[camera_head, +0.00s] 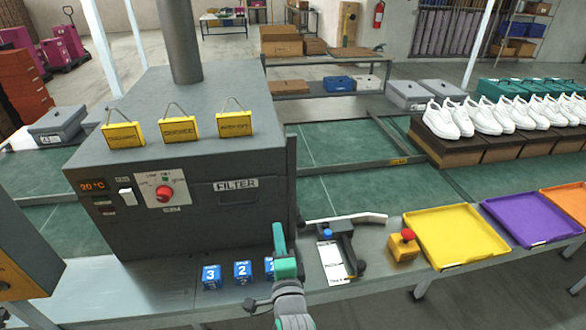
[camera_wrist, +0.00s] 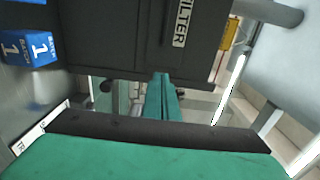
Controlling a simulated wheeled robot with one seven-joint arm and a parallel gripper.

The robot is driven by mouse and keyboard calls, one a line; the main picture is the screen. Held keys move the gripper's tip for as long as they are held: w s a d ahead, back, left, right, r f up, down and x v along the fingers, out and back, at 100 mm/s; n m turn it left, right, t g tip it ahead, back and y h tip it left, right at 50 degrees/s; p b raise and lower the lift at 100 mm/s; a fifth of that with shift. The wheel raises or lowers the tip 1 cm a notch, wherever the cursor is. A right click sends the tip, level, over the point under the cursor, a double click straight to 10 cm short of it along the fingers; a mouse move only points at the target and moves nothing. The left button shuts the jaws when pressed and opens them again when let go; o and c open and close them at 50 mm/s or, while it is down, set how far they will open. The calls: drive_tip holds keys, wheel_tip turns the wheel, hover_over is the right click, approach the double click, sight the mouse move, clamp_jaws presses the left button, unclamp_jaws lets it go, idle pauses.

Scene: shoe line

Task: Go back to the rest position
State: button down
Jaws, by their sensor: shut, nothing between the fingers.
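My gripper (camera_head: 279,240) is over the front bench, close to the front right corner of the grey filter machine (camera_head: 180,215). Its green fingers are together with nothing between them. They also show at the middle of the wrist view (camera_wrist: 163,98), in front of the dark machine face (camera_wrist: 120,35). Three blue numbered cubes stand on the bench left of the gripper: cube 3 (camera_head: 211,277), cube 2 (camera_head: 243,272) and cube 1 (camera_head: 268,268). The gripper partly hides cube 1 in the head view; the wrist view shows it at upper left (camera_wrist: 30,47).
A dark clamp-like device (camera_head: 343,240) and a white label card (camera_head: 332,263) are just right of the gripper. Further right are a red-topped yellow button box (camera_head: 403,247), a yellow tray (camera_head: 455,236) and a purple tray (camera_head: 532,218). White shoes (camera_head: 500,115) stand on boxes behind.

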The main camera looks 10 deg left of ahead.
drive_tip(key=s+d+f+n+h, duration=0.2)
drive_tip(key=s+d+f+n, duration=0.15)
drive_tip(key=s+f, duration=0.45)
drive_tip(key=s+d+f+n+h, duration=0.1)
drive_tip(key=s+d+f+n, duration=0.25)
drive_tip(key=s+f, duration=0.45)
drive_tip(key=s+d+r+n+g+h, duration=0.1)
drive_tip(key=s+n, duration=0.6)
drive_tip(key=s, duration=1.8)
drive_tip(key=shift+d+n+g+h, duration=0.4)
drive_tip(key=shift+d+g+h, duration=0.1)
drive_tip(key=shift+d, duration=0.15)
drive_tip(key=shift+r, duration=0.1)
